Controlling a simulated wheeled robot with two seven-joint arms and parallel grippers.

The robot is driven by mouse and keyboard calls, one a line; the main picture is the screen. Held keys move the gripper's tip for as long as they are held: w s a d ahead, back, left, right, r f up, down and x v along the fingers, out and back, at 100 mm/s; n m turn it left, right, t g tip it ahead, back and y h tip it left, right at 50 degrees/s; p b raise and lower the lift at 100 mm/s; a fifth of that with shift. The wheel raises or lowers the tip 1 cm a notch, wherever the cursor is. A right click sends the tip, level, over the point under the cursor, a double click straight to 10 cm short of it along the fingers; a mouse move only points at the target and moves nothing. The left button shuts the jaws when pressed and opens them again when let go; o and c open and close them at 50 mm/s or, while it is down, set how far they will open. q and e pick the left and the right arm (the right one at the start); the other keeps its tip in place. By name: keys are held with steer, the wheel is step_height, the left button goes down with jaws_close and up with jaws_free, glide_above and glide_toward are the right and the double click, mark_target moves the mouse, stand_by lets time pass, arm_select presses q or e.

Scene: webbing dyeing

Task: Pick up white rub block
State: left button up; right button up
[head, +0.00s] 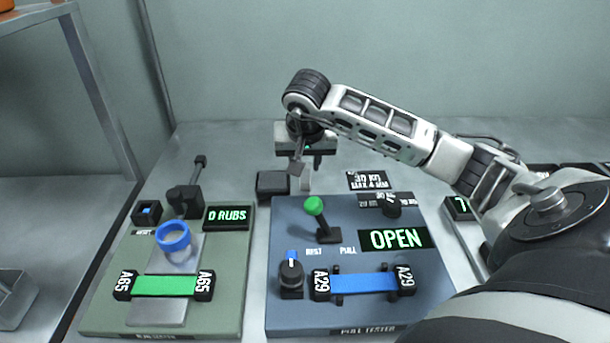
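A small white block (306,181), which looks like the rub block, stands behind the blue pull tester, directly below my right gripper (306,166). The gripper points down, with its dark fingers around or just in front of the block's top. The fingers partly hide the block, and I cannot tell whether they touch it. My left gripper is not in view.
The green rub tester (100,318) holds a blue ring (174,238) and a green webbing strip (166,285); its display reads 0 RUBS. The blue pull tester (340,259) has a green-knobbed lever (314,206), blue webbing (363,283) and an OPEN display. A dark box (272,184) sits left of the block.

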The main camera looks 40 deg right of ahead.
mark_target(305, 170)
steer(key=shift+x, duration=2)
steer(key=shift+s, duration=0.1)
jaws_close()
steer(key=shift+r, duration=0.15)
